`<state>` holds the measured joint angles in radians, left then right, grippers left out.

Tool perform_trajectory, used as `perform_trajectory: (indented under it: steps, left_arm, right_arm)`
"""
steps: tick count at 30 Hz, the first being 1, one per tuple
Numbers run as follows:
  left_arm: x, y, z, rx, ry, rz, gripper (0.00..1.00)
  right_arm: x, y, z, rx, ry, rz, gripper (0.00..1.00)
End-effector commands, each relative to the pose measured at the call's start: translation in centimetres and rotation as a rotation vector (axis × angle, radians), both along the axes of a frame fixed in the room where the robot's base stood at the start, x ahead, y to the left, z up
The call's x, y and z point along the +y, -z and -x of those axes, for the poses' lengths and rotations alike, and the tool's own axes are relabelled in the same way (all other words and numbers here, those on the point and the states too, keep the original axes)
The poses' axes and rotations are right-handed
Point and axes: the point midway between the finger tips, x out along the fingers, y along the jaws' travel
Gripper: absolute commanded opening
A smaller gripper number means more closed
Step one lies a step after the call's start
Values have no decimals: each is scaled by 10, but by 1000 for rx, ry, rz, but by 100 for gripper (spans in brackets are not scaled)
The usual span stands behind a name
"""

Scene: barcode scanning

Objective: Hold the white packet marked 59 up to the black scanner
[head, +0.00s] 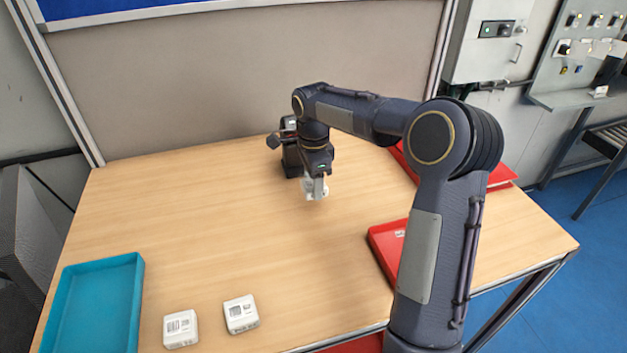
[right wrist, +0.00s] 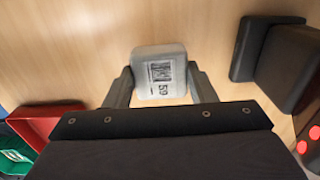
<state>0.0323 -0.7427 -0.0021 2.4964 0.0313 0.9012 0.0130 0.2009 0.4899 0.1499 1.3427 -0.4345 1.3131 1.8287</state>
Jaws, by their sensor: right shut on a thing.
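My right gripper (head: 317,186) is near the middle of the table, just in front of the black scanner (head: 290,158). In the right wrist view my right gripper (right wrist: 162,88) is shut on the white packet marked 59 (right wrist: 160,66), with one finger on each side. Its barcode and number face the wrist camera. The packet is mostly hidden by the gripper in the head view. The scanner shows as dark shapes at the right of the right wrist view (right wrist: 285,62), apart from the packet. My left gripper is not in view.
Two white packets, one at the front left (head: 181,329) and one beside it (head: 241,314), lie on the wooden table (head: 200,220). A teal tray (head: 138,300) is at the left edge. Red trays stand at the right (head: 378,256) and back right (head: 502,174). The table's middle left is clear.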

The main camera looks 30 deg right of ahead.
Motion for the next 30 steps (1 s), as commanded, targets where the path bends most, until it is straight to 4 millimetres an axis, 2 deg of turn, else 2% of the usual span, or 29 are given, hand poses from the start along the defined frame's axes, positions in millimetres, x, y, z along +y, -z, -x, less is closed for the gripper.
perform_trajectory:
  steps: [17, 20, 23, 27, 30]
  left_arm:
    - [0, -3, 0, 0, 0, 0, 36]
    - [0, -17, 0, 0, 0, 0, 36]
    - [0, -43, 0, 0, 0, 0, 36]
    - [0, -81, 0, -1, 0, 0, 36]
    - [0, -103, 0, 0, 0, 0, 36]
  right_arm:
    - [0, -2, 1, 1, -8, -3, 24]
    - [1, -9, 5, 18, -62, -24, 24]
    - [2, -18, 14, 53, -184, -69, 24]
    - [7, -30, 30, 133, -413, -137, 24]
    - [11, -36, 42, 192, -563, -174, 24]
